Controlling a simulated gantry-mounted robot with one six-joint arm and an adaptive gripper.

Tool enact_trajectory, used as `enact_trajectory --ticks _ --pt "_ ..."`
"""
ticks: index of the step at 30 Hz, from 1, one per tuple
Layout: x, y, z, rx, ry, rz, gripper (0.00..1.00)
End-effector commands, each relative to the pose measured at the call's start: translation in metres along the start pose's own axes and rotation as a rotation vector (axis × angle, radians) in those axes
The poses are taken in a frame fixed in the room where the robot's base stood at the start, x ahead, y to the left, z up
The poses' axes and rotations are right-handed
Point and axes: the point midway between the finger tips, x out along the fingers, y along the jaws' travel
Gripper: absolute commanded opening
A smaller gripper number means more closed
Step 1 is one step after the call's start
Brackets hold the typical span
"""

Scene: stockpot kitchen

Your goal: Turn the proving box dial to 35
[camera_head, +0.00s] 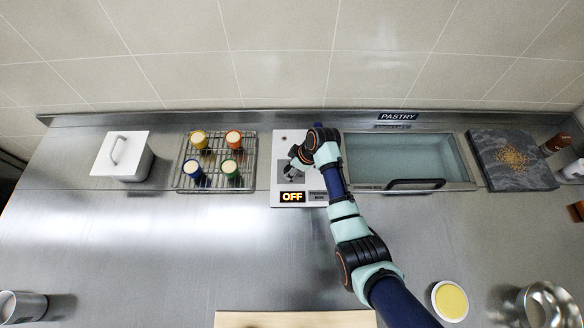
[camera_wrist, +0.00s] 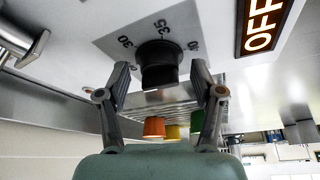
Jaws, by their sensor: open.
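The proving box control panel (camera_head: 283,186) is a white unit at the back middle of the counter. Its lit display (camera_head: 292,197) reads OFF and also shows at the upper right of the wrist view (camera_wrist: 263,24). The black dial (camera_wrist: 159,62) sits on a grey plate marked 30, 35 and 40. No pointer on the dial can be made out. My gripper (camera_wrist: 160,92) is open, with one finger on each side of the dial; contact cannot be told. In the head view my gripper (camera_head: 293,168) hides the dial.
Right of the panel is a glass-topped box (camera_head: 405,155) with a dark handle. Left is a wire rack (camera_head: 215,182) with several coloured cups, then a white lidded box (camera_head: 120,158). A dark slab (camera_head: 505,175) lies far right. The front counter is mostly clear.

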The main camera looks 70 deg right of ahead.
Motion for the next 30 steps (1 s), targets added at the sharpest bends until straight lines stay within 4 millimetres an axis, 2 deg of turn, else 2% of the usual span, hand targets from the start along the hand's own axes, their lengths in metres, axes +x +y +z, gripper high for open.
enact_trajectory --ticks 8,19,30 --pt "0.0032 0.0002 -0.0005 -0.001 0.001 0.001 0.66" --pt "0.0031 0.0001 -0.0005 -0.001 0.001 0.001 0.07" --pt "0.0008 -0.0005 -0.0015 0.060 0.000 0.027 0.07"
